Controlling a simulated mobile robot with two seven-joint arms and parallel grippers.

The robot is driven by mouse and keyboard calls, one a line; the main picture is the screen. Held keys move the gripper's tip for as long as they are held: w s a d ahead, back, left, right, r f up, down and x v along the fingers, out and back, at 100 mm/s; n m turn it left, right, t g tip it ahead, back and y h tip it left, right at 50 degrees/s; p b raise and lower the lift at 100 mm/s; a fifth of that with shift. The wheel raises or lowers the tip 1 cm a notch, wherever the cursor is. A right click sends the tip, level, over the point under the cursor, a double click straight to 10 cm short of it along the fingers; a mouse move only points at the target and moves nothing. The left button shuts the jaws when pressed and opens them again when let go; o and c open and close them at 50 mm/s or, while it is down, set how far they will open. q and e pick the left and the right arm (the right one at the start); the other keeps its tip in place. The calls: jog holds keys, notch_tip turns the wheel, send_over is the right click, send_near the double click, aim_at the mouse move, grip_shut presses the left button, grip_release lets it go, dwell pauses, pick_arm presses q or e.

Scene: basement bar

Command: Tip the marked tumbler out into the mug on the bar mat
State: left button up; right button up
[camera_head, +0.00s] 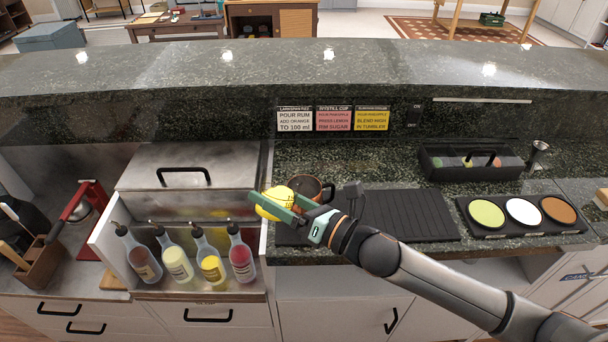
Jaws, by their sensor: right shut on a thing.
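My right gripper (270,210) comes in from the lower right and is shut on the marked tumbler (274,203). The tumbler looks yellow, with small dark marks on its right side, and is tilted. The tumbler and gripper fingers overlap the left side of a copper-brown mug (327,191) in this view. I cannot tell whether the tumbler touches the mug or whether anything is pouring. The mug's lower part is hidden behind my gripper. The black ribbed bar mat (410,212) lies to the right of the mug. My left gripper is not in view.
A tray with green, white and orange discs (523,211) lies at the right, below a black caddy (470,163). Recipe cards (334,118) hang on the ledge behind. The ribbed mat is mostly bare.

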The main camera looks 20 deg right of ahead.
aim_at(287, 180)
jog(key=shift+w+d+r+m+p, duration=0.2)
jog(key=shift+w+d+m+p, duration=0.15)
jog(key=shift+m, duration=0.35)
jog(key=shift+d+r+m, duration=0.1)
jog(key=shift+r+m, duration=0.2)
jog(key=shift+m, duration=0.3)
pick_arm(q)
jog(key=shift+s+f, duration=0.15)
pick_arm(e)
jog(key=shift+f+m, duration=0.25)
jog(key=shift+m, duration=0.45)
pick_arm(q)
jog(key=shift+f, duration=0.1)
pick_arm(e)
jog(key=shift+f+m, duration=0.1)
jog(key=shift+m, duration=0.2)
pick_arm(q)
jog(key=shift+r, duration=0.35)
pick_arm(e)
jog(key=shift+r+m, duration=0.45)
jog(key=shift+m, duration=0.35)
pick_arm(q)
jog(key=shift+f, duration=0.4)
pick_arm(e)
jog(key=shift+w+d+f+m, duration=0.15)
jog(key=shift+f+m, duration=0.2)
jog(key=shift+m, duration=0.55)
